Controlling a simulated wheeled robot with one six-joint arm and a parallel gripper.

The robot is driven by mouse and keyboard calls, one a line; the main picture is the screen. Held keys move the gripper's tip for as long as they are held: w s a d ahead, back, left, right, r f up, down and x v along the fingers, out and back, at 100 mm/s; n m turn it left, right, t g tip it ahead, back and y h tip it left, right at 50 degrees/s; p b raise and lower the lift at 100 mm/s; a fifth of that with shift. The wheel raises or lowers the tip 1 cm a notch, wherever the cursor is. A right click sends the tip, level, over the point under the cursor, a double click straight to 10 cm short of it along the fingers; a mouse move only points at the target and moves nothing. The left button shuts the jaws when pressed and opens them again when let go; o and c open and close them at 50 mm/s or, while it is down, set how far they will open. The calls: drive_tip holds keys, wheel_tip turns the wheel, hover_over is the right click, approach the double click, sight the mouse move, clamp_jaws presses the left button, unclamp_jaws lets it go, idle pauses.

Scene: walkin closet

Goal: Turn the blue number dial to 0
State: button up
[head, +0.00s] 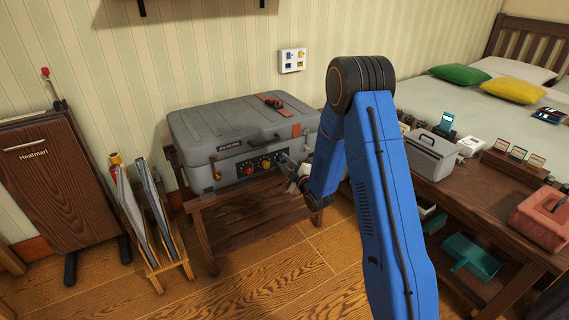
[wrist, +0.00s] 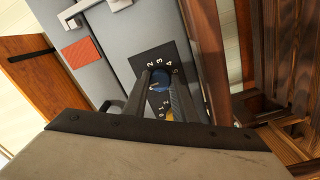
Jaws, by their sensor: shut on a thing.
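The blue number dial (wrist: 159,81) sits on a black panel (wrist: 148,58) on the front of a grey case (head: 240,134). My gripper (wrist: 160,84) is shut on the dial, with one finger on each side. White numbers 2, 3, 4 and 5 show around the dial's far side. The dial's pointer is too small to read for certain. In the head view my gripper (head: 292,172) is at the right end of the case's black dial panel (head: 264,164), and the blue dial is hidden there.
A red knob (head: 250,171) is farther left on the panel. A yellow part (wrist: 170,115) shows between my fingers. The case stands on a wooden bench (head: 240,205). A wooden table (head: 445,190) with several items is at the right. The floor in front is clear.

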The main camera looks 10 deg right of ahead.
idle(0.4)
drive_tip(key=o, duration=1)
drive_tip(key=shift+o, duration=0.2)
drive_tip(key=shift+s, duration=0.15)
